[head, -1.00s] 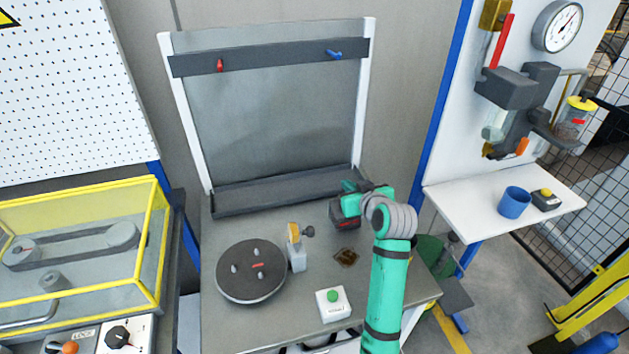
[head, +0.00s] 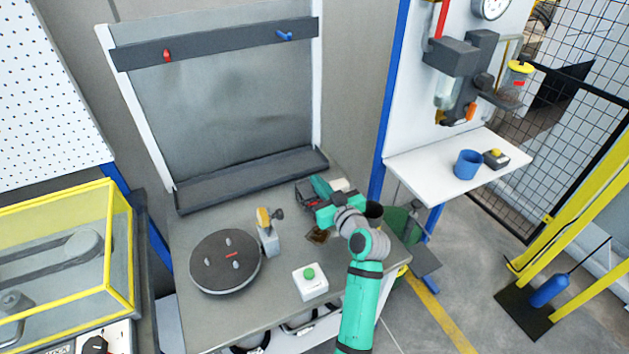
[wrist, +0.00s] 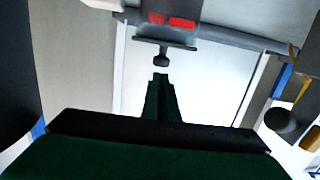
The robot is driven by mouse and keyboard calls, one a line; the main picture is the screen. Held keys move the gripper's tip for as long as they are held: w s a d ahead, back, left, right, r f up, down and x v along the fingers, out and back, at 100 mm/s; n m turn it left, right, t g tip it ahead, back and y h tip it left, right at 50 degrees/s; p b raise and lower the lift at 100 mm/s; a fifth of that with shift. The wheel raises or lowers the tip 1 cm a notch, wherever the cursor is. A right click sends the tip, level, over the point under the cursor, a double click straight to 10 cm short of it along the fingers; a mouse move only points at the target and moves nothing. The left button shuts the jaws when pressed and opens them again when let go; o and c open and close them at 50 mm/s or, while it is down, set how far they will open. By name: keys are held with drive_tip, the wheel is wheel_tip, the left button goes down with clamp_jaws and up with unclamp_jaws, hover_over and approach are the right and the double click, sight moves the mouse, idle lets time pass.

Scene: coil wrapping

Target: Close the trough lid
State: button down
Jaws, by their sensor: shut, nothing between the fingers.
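A long dark trough (head: 255,180) runs along the foot of the grey upright panel at the back of the bench. I cannot clearly tell its lid from its body. My green gripper (head: 322,190) is by the trough's right end, above the bench, beside a dark box with red marks (head: 308,203). In the wrist view my gripper's fingers (wrist: 160,95) are together with nothing between them. A dark knob under a grey block with red marks (wrist: 168,20) shows just ahead of the fingertips, apart from them.
A dark round turntable (head: 225,262), a small grey stand with a yellow top (head: 268,235) and a white box with a green button (head: 310,281) stand on the bench. A yellow-framed clear guard (head: 70,250) is at the left. A white shelf with a blue cup (head: 467,165) is at the right.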

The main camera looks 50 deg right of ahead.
idle(0.6)
wheel_tip(320, 180, up, 4)
drive_tip(key=s+a+f, duration=0.3)
drive_tip(key=s+f, duration=0.1)
drive_tip(key=s, duration=0.5)
drive_tip(key=shift+a, duration=0.2)
drive_tip(key=shift+s, duration=0.1)
